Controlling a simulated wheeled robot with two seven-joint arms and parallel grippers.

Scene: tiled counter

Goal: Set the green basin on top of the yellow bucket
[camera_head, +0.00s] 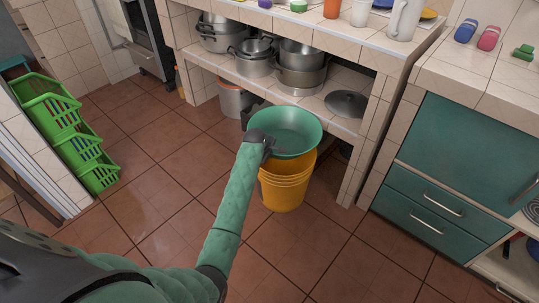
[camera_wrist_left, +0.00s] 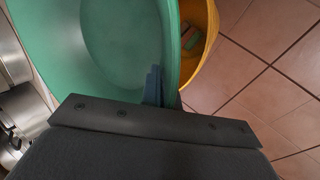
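The green basin (camera_head: 290,128) is in the head view, upright or nearly so, over the upper part of the yellow bucket (camera_head: 284,190). The bucket stands on the floor and its mouth is mostly hidden by the basin. My left gripper (camera_head: 268,146) is at the basin's near left rim. In the left wrist view, a finger (camera_wrist_left: 152,86) lies against the inside of the basin (camera_wrist_left: 115,45), with the rim in the grip. There the bucket (camera_wrist_left: 208,38) shows beyond the basin's wall, partly uncovered. I cannot tell whether basin and bucket touch. My right gripper is out of view.
A tiled counter with a shelf of metal pots (camera_head: 300,65) stands behind the bucket. A dark lid (camera_head: 346,103) lies on the shelf. Stacked green crates (camera_head: 65,130) are at the left, and teal drawers (camera_head: 440,205) at the right. The floor around the bucket's front is clear.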

